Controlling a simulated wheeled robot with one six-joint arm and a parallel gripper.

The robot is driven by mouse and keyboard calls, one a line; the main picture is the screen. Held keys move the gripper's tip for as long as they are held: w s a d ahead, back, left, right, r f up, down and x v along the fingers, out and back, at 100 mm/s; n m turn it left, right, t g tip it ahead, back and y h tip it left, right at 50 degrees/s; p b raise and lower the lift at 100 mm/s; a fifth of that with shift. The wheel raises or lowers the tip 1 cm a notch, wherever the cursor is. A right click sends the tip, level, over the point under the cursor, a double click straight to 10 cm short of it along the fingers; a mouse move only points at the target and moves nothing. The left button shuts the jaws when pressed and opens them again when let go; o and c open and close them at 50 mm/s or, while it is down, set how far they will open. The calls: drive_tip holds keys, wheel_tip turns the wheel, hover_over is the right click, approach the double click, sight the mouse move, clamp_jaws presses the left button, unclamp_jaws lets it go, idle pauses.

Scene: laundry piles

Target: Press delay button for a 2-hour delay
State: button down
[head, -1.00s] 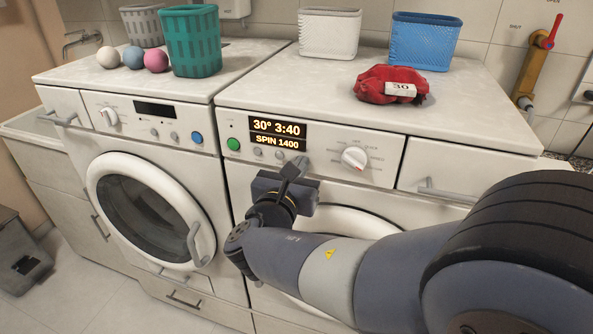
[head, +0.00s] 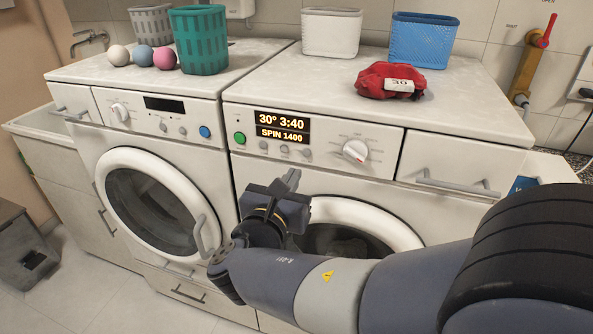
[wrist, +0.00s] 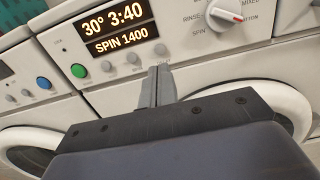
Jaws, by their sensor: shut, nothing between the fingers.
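The right washing machine (head: 370,124) has a lit display (head: 282,127) reading "30° 3:40" and "SPIN 1400". A row of small grey buttons (head: 284,149) sits just under the display; their labels are too small to read, so I cannot tell which is delay. In the wrist view the button row (wrist: 133,59) shows between the display (wrist: 118,27) and my fingers. My gripper (head: 291,180) is shut and empty, its tips below the rightmost small button and apart from it in the head view.
A green button (head: 239,138) is left of the display and a program dial (head: 355,151) right of it. The round door (head: 365,215) is below, partly behind my arm. A second washing machine (head: 140,130) stands left. A red cloth bundle tagged "30" (head: 390,80) lies on top.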

drive_tip(key=v, duration=0.7)
drive_tip(key=shift+w, duration=0.15)
idle(1.6)
